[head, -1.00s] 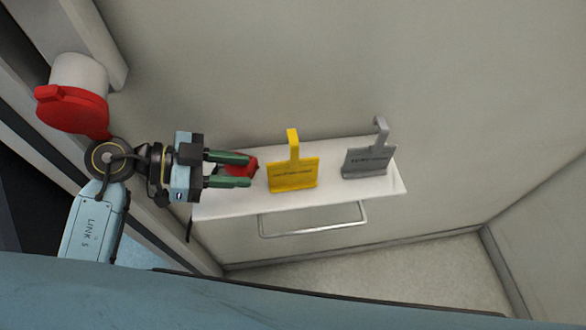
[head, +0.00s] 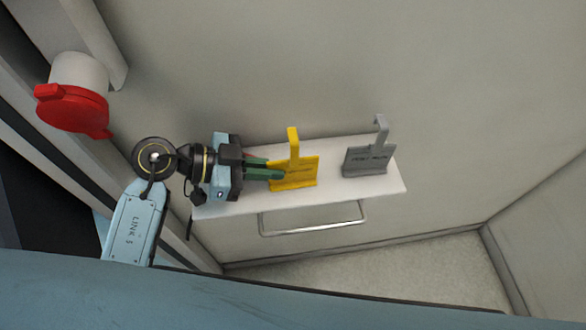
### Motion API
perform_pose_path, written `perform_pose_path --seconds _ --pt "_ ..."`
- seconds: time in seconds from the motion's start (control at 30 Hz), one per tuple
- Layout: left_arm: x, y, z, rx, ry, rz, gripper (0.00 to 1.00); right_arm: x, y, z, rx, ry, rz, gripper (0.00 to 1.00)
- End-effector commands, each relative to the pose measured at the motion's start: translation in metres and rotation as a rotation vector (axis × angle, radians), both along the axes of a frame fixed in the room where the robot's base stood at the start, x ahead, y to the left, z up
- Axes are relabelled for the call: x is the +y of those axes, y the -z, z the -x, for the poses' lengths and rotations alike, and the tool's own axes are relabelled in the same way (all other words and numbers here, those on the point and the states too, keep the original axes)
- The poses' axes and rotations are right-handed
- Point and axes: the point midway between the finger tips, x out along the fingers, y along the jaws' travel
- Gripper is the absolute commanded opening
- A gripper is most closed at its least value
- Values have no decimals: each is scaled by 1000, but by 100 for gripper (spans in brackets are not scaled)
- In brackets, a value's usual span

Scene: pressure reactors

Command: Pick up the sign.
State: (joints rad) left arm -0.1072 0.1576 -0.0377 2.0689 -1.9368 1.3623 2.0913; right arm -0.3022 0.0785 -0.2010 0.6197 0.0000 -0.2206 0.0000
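A yellow sign (head: 294,170) with a hooked upright strip on top stands on a white shelf (head: 330,196). A grey sign (head: 368,160) of the same shape stands to its right. My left gripper (head: 280,174) reaches in from the left. Its green fingertips overlap the left edge of the yellow sign in the picture. I cannot tell whether they touch it. The fingers look close together, and whether they are open or shut is unclear. The red item seen earlier on the shelf's left part is hidden behind this gripper. My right gripper is not in view.
A metal rail (head: 315,230) runs below the shelf's front. A red-capped white fixture (head: 75,105) sticks out at the upper left. A plain wall (head: 300,60) rises behind the shelf. The shelf between and right of the signs is clear.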

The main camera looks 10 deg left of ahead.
Motion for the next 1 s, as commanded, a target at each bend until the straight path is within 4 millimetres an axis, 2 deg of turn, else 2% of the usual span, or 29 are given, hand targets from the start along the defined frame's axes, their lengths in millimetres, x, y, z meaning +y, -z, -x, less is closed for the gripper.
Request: perform_pose_path --seconds 0.47,0.57,0.77,1.0 --pt "0 -4 0 -2 1 -1 0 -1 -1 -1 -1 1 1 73" --pt "0 -12 0 -3 1 0 0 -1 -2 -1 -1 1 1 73" --pt "0 -40 0 -6 2 -1 0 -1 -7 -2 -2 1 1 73" --pt "-16 -34 58 3 3 1 0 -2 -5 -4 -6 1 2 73"
